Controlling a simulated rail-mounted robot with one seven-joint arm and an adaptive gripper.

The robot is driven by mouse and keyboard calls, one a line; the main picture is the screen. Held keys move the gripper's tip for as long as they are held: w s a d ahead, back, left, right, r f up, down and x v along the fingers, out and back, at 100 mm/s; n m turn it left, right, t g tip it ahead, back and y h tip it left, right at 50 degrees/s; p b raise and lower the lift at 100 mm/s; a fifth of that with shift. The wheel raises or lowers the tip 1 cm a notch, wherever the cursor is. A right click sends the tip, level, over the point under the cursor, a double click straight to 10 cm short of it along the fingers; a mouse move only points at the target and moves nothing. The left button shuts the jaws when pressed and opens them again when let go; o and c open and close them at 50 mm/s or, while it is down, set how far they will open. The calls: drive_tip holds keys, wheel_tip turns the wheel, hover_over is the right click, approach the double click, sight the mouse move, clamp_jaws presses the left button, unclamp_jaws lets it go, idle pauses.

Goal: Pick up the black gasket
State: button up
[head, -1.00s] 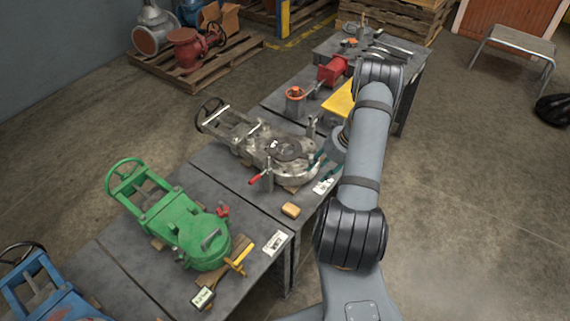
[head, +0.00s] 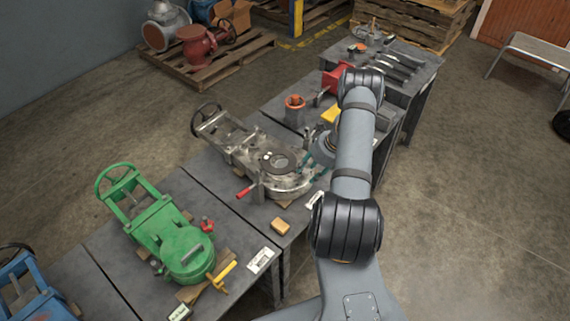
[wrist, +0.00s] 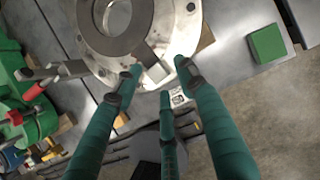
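The black gasket is a flat dark ring with a short tab. In the head view the gasket (head: 268,164) lies on the round flange of a grey metal valve (head: 296,187) on the bench. In the wrist view the gasket (wrist: 118,46) is at the upper left on the pale flange (wrist: 193,28), its tab pointing toward my fingers. My gripper (wrist: 158,68) has its teal fingers spread, with nothing held between them. The fingertips show close to the tab and the flange's near edge; I cannot tell whether they touch. In the head view my gripper (head: 318,160) is right of the gasket, partly behind my arm.
A green valve (head: 185,252) stands on the bench at left, with a red-handled clamp (head: 244,191) by the grey valve. A tan block (head: 280,227) lies near the bench edge. Behind are an orange-topped part (head: 295,103) and a red part (head: 336,77).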

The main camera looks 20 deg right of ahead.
drive_tip(key=shift+c, duration=1.2)
clamp_jaws()
drive_tip(key=shift+r, duration=0.1)
